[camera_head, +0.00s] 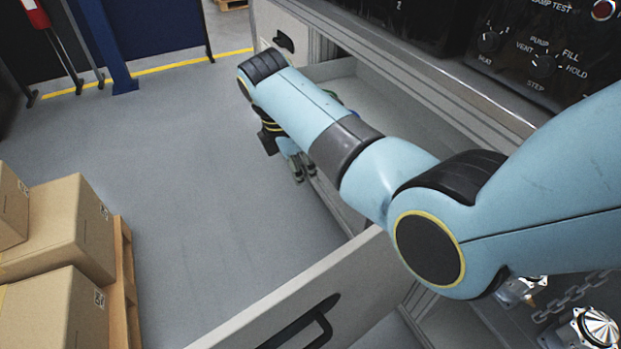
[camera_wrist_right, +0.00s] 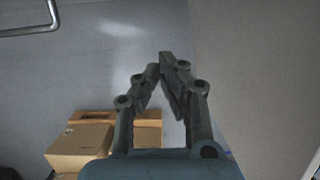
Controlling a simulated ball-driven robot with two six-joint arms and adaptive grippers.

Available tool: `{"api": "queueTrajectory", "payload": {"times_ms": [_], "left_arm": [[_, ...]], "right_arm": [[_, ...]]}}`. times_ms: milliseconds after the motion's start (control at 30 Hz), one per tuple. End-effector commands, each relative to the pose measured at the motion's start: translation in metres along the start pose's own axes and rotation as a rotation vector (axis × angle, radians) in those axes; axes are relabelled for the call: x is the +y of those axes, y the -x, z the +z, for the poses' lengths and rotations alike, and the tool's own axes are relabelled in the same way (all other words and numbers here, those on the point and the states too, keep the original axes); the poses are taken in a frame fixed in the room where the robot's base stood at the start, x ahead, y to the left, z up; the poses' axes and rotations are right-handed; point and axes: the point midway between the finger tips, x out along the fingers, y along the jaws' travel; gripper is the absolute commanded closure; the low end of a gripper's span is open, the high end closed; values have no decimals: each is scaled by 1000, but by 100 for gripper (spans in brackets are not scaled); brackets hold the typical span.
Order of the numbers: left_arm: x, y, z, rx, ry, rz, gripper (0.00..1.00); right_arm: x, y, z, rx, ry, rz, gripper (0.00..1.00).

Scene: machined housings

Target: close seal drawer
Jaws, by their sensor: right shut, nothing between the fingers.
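A pale grey drawer (camera_head: 345,69) stands open under the bench top, with small green and blue things inside, mostly hidden by my right arm. I cannot read a label on it, so I cannot tell whether it is the seal drawer. My right gripper (camera_head: 297,170) is beside the drawer's outer side, pointing down over the floor. In the wrist view my right gripper (camera_wrist_right: 165,62) is shut and empty, with a plain grey panel (camera_wrist_right: 260,80) close at its right. My left gripper is not in view.
A pale panel with a black handle (camera_head: 310,325) juts out from the cabinet in the foreground. Cardboard boxes (camera_head: 65,225) on a pallet (camera_head: 125,275) stand at left. The floor between is clear.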

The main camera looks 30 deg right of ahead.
Motion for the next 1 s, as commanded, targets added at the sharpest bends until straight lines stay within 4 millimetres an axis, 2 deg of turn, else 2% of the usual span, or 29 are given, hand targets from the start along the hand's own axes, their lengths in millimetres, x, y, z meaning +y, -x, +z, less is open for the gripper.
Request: {"api": "queueTrajectory", "payload": {"times_ms": [100,200,333,433,667,1000], "left_arm": [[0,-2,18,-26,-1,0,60],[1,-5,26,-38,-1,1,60],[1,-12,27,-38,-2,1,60],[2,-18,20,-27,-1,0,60],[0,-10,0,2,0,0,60],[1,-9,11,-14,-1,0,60]], "right_arm": [[-2,-20,1,-2,-1,-5,100],[-2,-42,1,-1,-1,-5,100],[-2,-71,1,-2,-2,-5,100],[-1,-92,1,-1,-3,-3,100],[-1,-96,32,-1,-3,-1,100],[-2,-99,39,1,-3,-1,100]]}}
